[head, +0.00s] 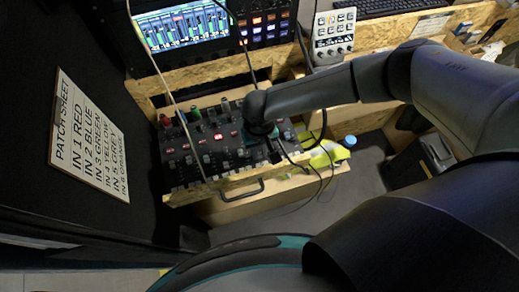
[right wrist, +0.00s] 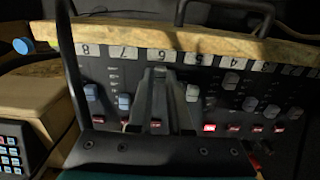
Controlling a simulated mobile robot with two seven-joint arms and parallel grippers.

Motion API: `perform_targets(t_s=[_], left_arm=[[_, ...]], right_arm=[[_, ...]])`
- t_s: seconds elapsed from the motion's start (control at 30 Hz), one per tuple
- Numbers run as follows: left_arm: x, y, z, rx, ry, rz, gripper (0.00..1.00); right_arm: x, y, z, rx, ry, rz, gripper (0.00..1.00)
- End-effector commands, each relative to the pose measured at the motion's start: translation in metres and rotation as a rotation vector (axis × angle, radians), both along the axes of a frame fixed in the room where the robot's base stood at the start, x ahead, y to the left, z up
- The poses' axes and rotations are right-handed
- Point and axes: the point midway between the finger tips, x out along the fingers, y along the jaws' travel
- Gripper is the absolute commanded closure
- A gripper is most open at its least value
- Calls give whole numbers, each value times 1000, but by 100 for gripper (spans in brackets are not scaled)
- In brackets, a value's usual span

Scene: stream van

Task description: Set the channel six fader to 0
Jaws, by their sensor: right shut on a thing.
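The mixer (head: 180,150) is a dark panel with rows of knobs, buttons and faders, set in a wooden frame. In the right wrist view its channel labels show upside down, with the channel 6 label (right wrist: 161,55) just beyond my fingertips. My right gripper (right wrist: 161,76) reaches down over the channel six strip and is shut on the channel six fader cap, which the fingers hide. In the head view my wrist covers the gripper's tips. My left gripper is out of view.
One red button (right wrist: 209,127) is lit near channel 5. A black handle (head: 242,193) is on the mixer's wooden front. Cables cross the panel. A patch sheet (head: 90,135) lies at left, and a screen (head: 185,28) stands behind. A blue-capped bottle (head: 349,141) is at right.

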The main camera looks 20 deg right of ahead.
Motion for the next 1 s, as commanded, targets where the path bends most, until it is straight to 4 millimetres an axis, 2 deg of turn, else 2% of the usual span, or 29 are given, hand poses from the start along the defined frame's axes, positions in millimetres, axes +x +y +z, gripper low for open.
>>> perform_targets(t_s=[0.17, 0.4, 0.6, 1.0], left_arm=[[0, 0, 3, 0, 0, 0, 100], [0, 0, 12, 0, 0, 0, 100], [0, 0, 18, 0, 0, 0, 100], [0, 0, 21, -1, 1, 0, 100]], right_arm=[[8, 3, 2, 1, -9, 2, 100], [34, 11, 7, 12, -32, 10, 100], [47, 11, 7, 13, -26, 9, 100], [51, 7, 3, 11, -6, 4, 100]])
